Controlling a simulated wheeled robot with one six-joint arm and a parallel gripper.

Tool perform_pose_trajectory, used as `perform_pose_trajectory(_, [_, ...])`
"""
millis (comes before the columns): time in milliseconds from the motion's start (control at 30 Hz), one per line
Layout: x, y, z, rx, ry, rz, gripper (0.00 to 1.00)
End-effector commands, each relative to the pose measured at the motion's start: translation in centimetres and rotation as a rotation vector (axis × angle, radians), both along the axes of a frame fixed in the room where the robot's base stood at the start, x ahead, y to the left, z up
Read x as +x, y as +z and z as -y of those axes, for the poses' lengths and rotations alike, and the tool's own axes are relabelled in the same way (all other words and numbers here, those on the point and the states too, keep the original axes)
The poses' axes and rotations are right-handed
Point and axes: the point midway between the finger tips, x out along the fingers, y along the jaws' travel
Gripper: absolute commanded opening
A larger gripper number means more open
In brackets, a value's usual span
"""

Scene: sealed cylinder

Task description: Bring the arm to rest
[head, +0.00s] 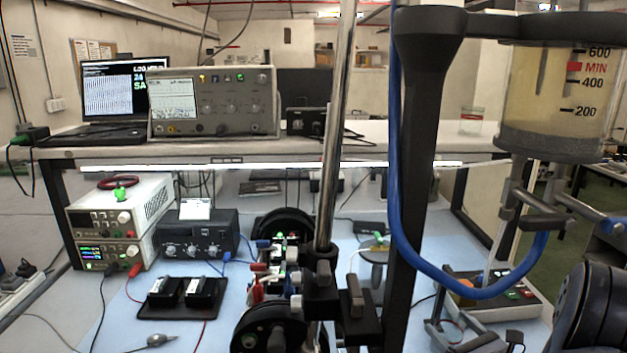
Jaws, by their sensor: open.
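My gripper (452,328) is low at the right, near the front edge of the picture, with its grey fingers apart and nothing visible between them. Its lower part is cut off by the frame. A dark rounded link of my arm (590,305) fills the bottom right corner. A clear cylinder (550,95) with a grey base, 200, 400 and 600 marks and a red MIN mark hangs at the upper right, well above my gripper. Its rear is hidden.
A blue hose (405,240) loops below the cylinder beside a dark upright post (415,150). A chrome pole (335,130) stands left of it. Bench instruments (118,220) stand at the left; blue mat (215,268) shows between.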

Motion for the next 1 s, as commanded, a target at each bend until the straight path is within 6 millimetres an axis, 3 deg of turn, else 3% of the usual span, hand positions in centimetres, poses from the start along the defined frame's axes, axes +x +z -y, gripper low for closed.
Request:
perform_pose_trajectory(167, [2.2,0.1,-0.9,0.0,0.003,0.0,0.8])
perform_pose_trajectory(233, [2.2,-0.6,-0.9,0.0,0.0,0.0,0.8])
perform_pose_trajectory(700, [2.1,-0.1,-0.8,0.0,0.0,0.0,0.8])
perform_pose_trajectory(867, [1.3,0.0,-0.4,-0.001,-0.002,0.001,0.8])
perform_pose_trajectory(1000, [-0.7,-0.2,0.4,-0.001,-0.005,0.0,0.8])
